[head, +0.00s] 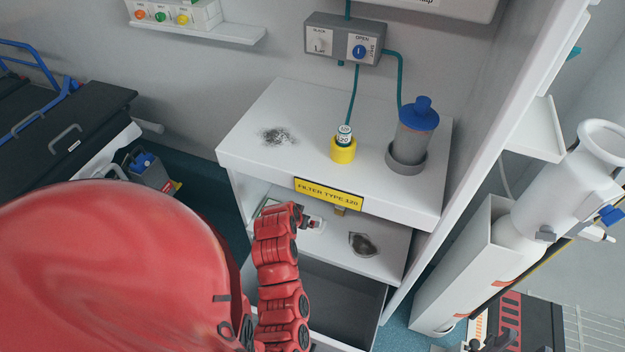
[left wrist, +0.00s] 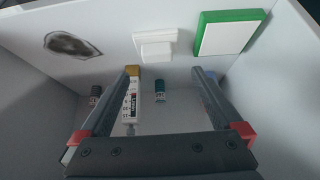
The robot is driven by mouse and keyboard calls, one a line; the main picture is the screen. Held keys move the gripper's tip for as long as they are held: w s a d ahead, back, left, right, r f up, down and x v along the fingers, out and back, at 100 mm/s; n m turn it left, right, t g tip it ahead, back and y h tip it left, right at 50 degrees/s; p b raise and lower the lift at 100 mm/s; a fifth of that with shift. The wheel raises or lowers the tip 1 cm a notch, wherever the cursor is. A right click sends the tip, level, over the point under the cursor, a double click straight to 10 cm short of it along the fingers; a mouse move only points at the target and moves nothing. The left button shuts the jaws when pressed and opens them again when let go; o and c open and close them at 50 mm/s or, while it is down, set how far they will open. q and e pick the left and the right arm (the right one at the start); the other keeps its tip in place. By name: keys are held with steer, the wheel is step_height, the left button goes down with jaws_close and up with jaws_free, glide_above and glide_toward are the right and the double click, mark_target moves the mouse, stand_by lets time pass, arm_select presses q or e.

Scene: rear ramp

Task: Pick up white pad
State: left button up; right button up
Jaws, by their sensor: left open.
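In the left wrist view a small white block-like pad (left wrist: 155,42) lies on a pale surface beyond the fingertips. To its right is a white rectangle with a green border (left wrist: 228,36). My left gripper (left wrist: 165,74) is open, one finger on each side, with nothing gripped. The white pad is ahead of the fingertips and apart from them. In the head view my red left arm reaches to the lower shelf (head: 385,262) of the white cabinet and hides most of the gripper and the pad. My right gripper does not show.
A syringe-like white item (left wrist: 130,108) and a small dark-green vial (left wrist: 160,91) show between the fingers. A dark-stained patch (left wrist: 72,45) lies to the left. The cabinet top (head: 290,105) above the shelf holds a yellow-based vial (head: 343,149) and a blue-capped canister (head: 416,132).

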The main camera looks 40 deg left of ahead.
arm_select(q)
steer(key=x, duration=0.4)
steer(key=shift+w+a+f, duration=0.1)
steer(key=shift+w+f, duration=0.15)
steer(key=shift+f, duration=0.05)
steer(key=shift+d+p+x, duration=0.2)
steer(key=shift+p+x, duration=0.05)
steer(key=shift+x, duration=1.3)
steer(key=shift+d+p+x, duration=0.2)
steer(key=shift+p+x, duration=0.05)
steer(key=shift+x, duration=1.3)
steer(key=shift+w+a, duration=0.1)
steer(key=c, duration=1.3)
steer(key=shift+r, duration=0.1)
